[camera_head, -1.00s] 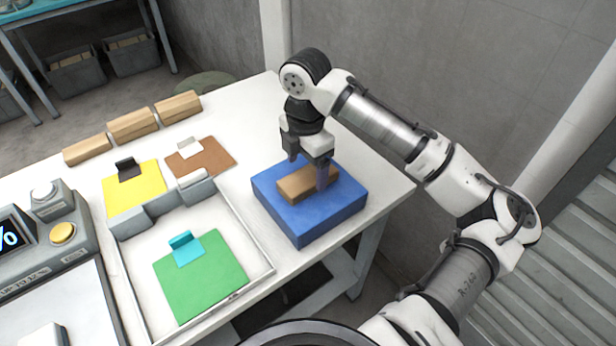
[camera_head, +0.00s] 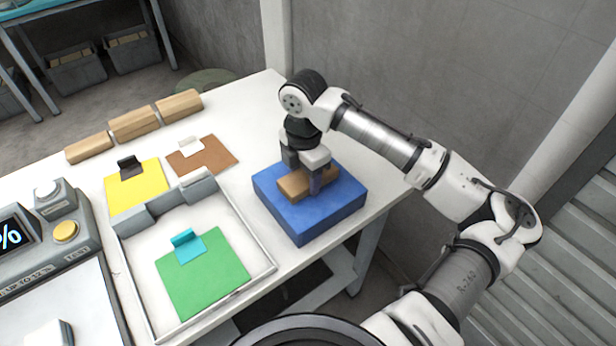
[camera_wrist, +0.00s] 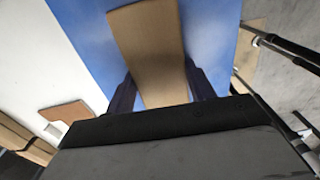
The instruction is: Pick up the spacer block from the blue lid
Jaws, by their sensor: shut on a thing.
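The spacer block (camera_head: 295,186) is a tan wooden bar lying on the blue lid (camera_head: 310,224), a thick blue slab at the right end of the white table. My gripper (camera_head: 307,184) points down over the block with one finger on each side. In the wrist view, the block (camera_wrist: 150,45) lies between the two dark fingers of my gripper (camera_wrist: 160,92), with the blue lid (camera_wrist: 85,30) around it. The gripper is shut on the block. The block appears to rest on the lid; no gap shows beneath it.
Several wooden blocks (camera_head: 133,124) stand in a row at the table's back left. Left of the lid are a brown plate (camera_head: 205,158), a yellow plate (camera_head: 135,192) and a tray (camera_head: 262,268) holding a green plate (camera_head: 205,280). The table's right edge is close to the lid.

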